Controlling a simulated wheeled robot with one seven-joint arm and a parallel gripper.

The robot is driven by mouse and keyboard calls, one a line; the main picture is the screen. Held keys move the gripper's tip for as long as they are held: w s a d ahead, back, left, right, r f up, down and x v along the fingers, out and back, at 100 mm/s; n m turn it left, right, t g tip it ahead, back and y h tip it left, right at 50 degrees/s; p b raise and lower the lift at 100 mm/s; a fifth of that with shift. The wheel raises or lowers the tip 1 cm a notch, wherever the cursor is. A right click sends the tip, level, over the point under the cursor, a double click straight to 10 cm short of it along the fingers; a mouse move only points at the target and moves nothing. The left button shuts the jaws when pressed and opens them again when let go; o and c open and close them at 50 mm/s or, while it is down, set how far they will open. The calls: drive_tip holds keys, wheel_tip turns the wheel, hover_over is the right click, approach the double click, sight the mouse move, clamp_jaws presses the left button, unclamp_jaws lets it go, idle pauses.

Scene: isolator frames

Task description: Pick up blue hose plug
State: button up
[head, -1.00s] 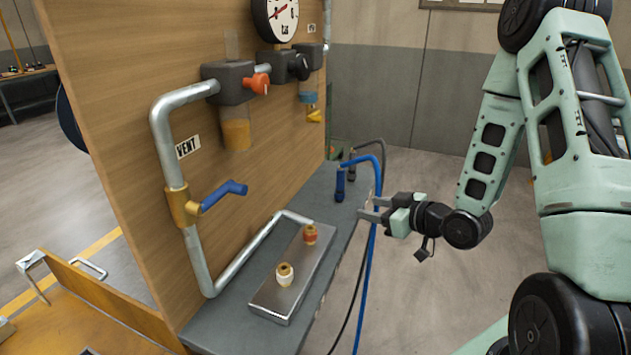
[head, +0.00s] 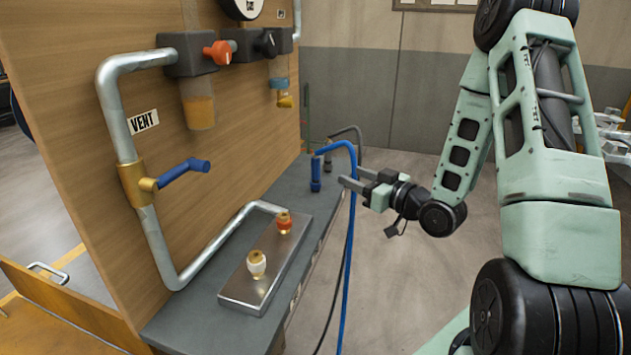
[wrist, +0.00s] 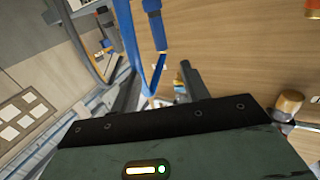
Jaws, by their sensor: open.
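The blue hose plug (head: 315,174) stands upright at the far end of the grey shelf, with its blue hose (head: 348,230) arching over and hanging past the shelf's front edge. My gripper (head: 348,182) is open and empty, just right of the plug, with its fingers pointing at it; the hose passes near the fingers. In the wrist view, the plug (wrist: 153,28) shows ahead of my gripper (wrist: 158,85), beyond the fingertips. I cannot tell whether the hose touches a finger.
A black hose (head: 350,130) with its plug stands behind the blue one. A metal block (head: 245,293) with two fittings lies on the shelf (head: 190,325). A wooden panel (head: 240,130) with pipes and a blue-handled valve (head: 180,172) rises behind.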

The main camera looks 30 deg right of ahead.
sight(319, 161)
drive_tip(key=shift+w+a+f+b, duration=0.2)
drive_tip(key=shift+w+f+b, duration=0.15)
drive_tip(key=shift+b, duration=1.8)
drive_tip(key=w, duration=0.2)
drive_tip(key=w+a, duration=0.1)
drive_tip(key=w, duration=0.1)
drive_tip(key=w+p, duration=0.1)
drive_tip(key=w, duration=0.1)
drive_tip(key=shift+w+a+r, duration=0.2)
drive_tip(key=shift+w+r, duration=0.05)
drive_tip(key=shift+r, duration=0.15)
drive_tip(key=shift+w+a+r+p, duration=0.1)
drive_tip(key=shift+w+a+p, duration=0.15)
drive_tip(key=shift+w, duration=1.25)
drive_tip(key=shift+w+a+p, duration=0.1)
drive_tip(key=shift+w+a, duration=0.2)
drive_tip(key=shift+w, duration=1.15)
drive_tip(key=shift+c, duration=0.4)
clamp_jaws()
